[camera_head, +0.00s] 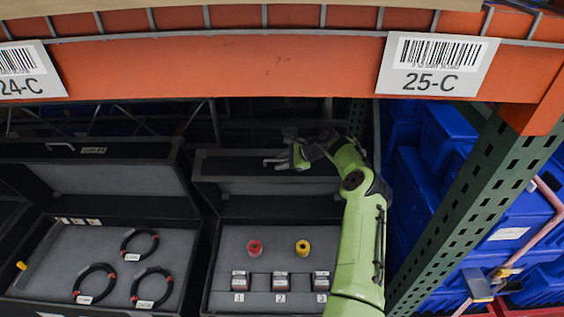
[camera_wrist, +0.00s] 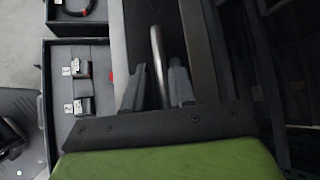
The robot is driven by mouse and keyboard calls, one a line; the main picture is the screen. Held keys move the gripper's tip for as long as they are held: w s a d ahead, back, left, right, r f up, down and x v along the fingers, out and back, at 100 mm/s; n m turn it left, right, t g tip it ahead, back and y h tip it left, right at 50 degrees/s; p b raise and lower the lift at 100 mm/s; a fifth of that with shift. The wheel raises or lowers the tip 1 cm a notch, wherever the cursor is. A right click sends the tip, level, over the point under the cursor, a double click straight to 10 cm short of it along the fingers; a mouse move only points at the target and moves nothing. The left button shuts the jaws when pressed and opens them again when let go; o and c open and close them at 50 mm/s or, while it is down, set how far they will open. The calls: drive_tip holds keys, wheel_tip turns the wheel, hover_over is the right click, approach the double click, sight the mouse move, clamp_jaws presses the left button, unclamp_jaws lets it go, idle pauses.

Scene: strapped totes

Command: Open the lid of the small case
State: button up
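The small case (camera_head: 214,262) is the right-hand black case on the shelf, with a grey foam inside. Its lid (camera_head: 235,168) stands raised at the back, so the inside shows. A metal handle (camera_head: 275,161) sits at the lid's top edge. My gripper (camera_head: 298,155) is at this handle, reaching over the lid from the right. In the wrist view, the handle (camera_wrist: 157,60) lies between the two fingers of my gripper (camera_wrist: 157,75), with a visible gap on each side. The fingers are apart. My arm hides the case's right side.
A larger open case (camera_head: 100,252) with several black cable rings stands close on the left. A red spool (camera_head: 255,248), a yellow spool (camera_head: 302,247) and numbered blocks lie in the small case. An orange shelf beam (camera_head: 220,70) runs above; a green post (camera_head: 480,190) and blue totes (camera_head: 440,180) are right.

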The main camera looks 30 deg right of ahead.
drive_tip(key=v, duration=1.5)
drive_tip(key=shift+s+d+r, duration=0.15)
drive_tip(key=shift+s+d, duration=0.05)
drive_tip(key=shift+s, duration=0.1)
